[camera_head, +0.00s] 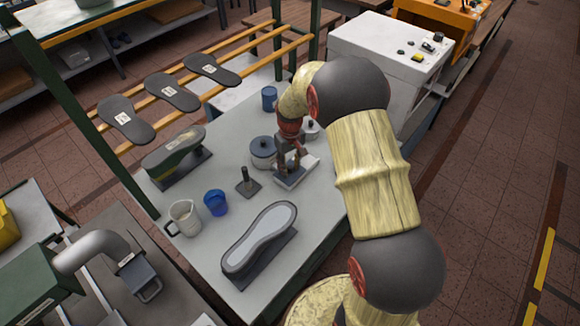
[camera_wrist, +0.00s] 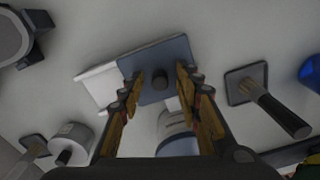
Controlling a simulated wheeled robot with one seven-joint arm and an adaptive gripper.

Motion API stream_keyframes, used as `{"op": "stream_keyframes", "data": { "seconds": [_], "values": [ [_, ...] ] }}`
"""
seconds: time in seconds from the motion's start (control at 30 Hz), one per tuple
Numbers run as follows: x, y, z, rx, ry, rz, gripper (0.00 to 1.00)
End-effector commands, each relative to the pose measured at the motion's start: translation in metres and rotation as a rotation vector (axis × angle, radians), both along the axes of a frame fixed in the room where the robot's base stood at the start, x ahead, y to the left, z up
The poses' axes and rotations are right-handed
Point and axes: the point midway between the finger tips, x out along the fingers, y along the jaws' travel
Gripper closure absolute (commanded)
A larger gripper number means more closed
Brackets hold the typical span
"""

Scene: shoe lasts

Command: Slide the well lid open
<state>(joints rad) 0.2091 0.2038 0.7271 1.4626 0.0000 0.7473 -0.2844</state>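The well lid (camera_wrist: 143,66) is a blue-grey square plate with a dark round knob (camera_wrist: 160,80). It lies over a white well (camera_wrist: 96,85), part of which shows uncovered to the left in the wrist view. In the head view the white well (camera_head: 308,166) sits on the table below my gripper (camera_head: 290,158), partly hidden by it. In the wrist view my gripper (camera_wrist: 159,77) is open, one finger on each side of the knob. Gaps show between the fingers and the knob; whether they are down at its height I cannot tell.
A dark-lidded grey pot (camera_head: 263,152) stands close left of my gripper. A small plate with an upright handle (camera_head: 246,183), a blue cup (camera_head: 215,202), a mug (camera_head: 184,216) and a shoe last with its sole up (camera_head: 260,239) stand nearby. The table's right front is clear.

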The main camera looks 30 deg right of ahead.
Motion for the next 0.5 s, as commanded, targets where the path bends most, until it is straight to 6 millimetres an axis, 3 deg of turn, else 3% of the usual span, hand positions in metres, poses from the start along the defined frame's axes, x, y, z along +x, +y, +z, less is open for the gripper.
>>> {"op": "stream_keyframes", "data": {
  "seconds": [0.13,0.5],
  "values": [
    [-0.0001,0.0,0.0002,0.0,0.0,0.0,0.67],
    [-0.0001,0.0,0.0002,0.0,0.001,0.0,0.88]
  ]
}}
